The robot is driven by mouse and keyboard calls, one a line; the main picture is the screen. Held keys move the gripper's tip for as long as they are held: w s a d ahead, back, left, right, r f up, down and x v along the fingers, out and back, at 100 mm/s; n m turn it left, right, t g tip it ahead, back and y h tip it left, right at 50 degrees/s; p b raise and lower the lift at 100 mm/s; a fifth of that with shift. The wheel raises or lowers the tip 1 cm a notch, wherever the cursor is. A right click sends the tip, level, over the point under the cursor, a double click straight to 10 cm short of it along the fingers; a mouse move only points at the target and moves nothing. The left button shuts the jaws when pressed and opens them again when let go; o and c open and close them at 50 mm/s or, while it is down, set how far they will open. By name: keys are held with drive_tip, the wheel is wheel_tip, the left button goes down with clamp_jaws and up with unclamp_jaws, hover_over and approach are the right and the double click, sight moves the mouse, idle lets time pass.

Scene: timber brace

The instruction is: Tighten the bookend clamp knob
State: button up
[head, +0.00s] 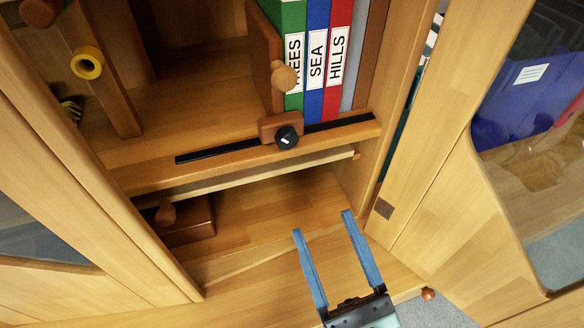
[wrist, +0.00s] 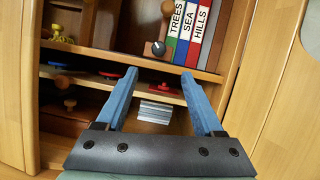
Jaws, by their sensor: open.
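The bookend clamp knob (head: 287,137) is a small black round knob with a white mark. It sits on a brown wooden clamp block (head: 266,127) at the shelf's front edge, over a black slot strip (head: 210,155). The wooden bookend (head: 263,60), with a light round peg (head: 285,77), stands upright against the books. The knob also shows in the wrist view (wrist: 158,48). My gripper (head: 322,222) has two blue fingers, spread apart and empty. It is below and in front of the knob, not touching it. In the wrist view my gripper (wrist: 160,78) points toward the shelf.
Books labelled TREES, SEA (head: 316,62) and HILLS stand right of the bookend. A yellow ring (head: 87,63) is on a wooden post at left. A brown box (head: 185,222) lies in the lower compartment. Cabinet doors stand at both sides, with a glazed pane (head: 535,130) at right.

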sight(289, 144)
drive_tip(key=b+x, duration=0.1)
drive_tip(key=x, duration=1.2)
drive_tip(key=shift+s+a+b, duration=0.1)
drive_tip(key=shift+a+b, duration=0.05)
drive_tip(key=shift+b, duration=0.15)
clamp_jaws()
